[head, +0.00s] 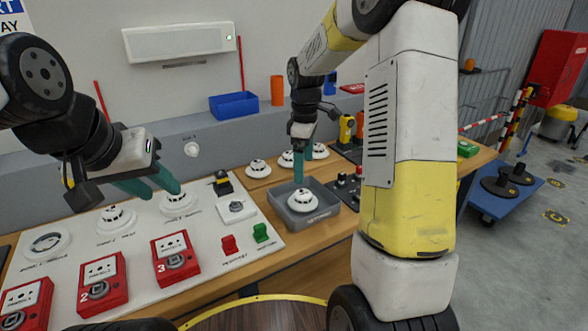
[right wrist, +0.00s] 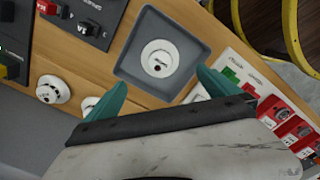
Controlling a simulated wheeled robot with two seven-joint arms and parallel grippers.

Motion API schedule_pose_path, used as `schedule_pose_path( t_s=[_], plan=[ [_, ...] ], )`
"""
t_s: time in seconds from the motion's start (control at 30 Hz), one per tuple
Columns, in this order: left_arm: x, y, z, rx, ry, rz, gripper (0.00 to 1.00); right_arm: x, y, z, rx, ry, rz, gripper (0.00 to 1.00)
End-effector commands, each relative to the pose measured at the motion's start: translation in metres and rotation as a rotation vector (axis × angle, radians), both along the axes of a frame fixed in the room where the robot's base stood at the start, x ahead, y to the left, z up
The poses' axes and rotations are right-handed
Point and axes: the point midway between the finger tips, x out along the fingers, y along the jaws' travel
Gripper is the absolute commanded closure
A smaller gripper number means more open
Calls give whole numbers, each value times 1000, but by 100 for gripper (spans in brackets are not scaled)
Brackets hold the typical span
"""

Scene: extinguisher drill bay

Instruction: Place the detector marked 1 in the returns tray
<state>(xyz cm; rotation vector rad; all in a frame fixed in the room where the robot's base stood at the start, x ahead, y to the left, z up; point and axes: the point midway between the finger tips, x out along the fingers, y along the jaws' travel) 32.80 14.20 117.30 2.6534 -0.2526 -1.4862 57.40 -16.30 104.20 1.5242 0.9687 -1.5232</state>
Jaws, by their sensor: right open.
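A white round detector (head: 301,200) sits inside the grey returns tray (head: 331,222). In the right wrist view the detector (right wrist: 160,57) lies near the middle of the tray (right wrist: 195,42); I cannot read a number on it. My right gripper (head: 303,172) is above the tray, its fingers spread and empty, clear of the detector in the right wrist view (right wrist: 160,92). My left gripper (head: 162,192) has its fingers apart over the white panel, close to two mounted detectors (head: 117,219) (head: 178,203). The leftmost panel position (head: 46,243) shows an open ring with no domed detector.
Several white detectors (head: 258,169) stand behind the tray. Red call-point boxes (head: 175,257) line the panel front. A red block (head: 229,244) and a green block (head: 262,233) lie left of the tray. A blue bin (head: 234,105) is on the back ledge.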

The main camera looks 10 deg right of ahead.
Motion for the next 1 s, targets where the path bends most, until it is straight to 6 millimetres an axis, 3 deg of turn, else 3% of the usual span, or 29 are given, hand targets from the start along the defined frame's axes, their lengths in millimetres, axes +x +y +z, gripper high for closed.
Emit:
schedule_pose_path(
  t_s=[0.17,0.27,0.4,0.6,0.8,1.0],
  plan=[
    [0,0,0,0,0,0,64,-7,1,20,6,-18,-30,0],
    [0,0,0,0,0,0,64,-25,1,44,21,-64,-114,0],
    [0,0,0,0,0,0,64,-69,4,86,75,-156,-309,0],
    [0,0,0,0,0,0,64,-144,9,125,200,-276,-611,0],
    [0,0,0,0,0,0,64,-209,15,136,354,-353,-876,0],
    [0,0,0,0,0,0,64,-241,20,132,453,-379,-1020,0]
  ],
)
